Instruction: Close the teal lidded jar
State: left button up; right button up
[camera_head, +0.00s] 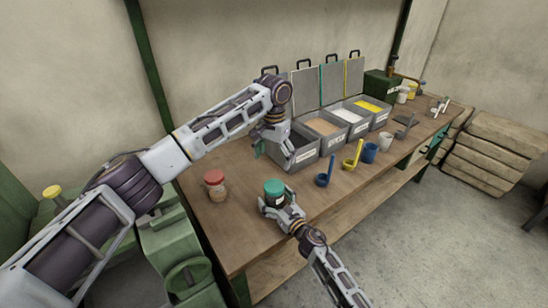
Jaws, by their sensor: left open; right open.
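The teal lidded jar (275,199) stands upright near the front edge of the wooden table, with its teal lid (275,186) on top. I cannot tell how tightly the lid sits. My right gripper (280,206) is open at the jar's front, low at its body, with fingers to either side; I cannot tell whether they touch it. My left gripper (272,150) is open and empty, pointing down behind the jar, beside the nearest grey bin, apart from the jar. Its far finger is partly hidden.
A red-lidded jar (215,185) stands left of the teal one. Open grey bins (297,158) with raised lids line the table's back. A blue scoop (324,178), a yellow scoop (352,156) and cups (369,153) stand to the right. Bare wood (240,215) lies at front left.

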jog(key=shift+s+d, duration=0.1)
jog(key=shift+s, duration=0.05)
jog(key=shift+v, duration=5.85)
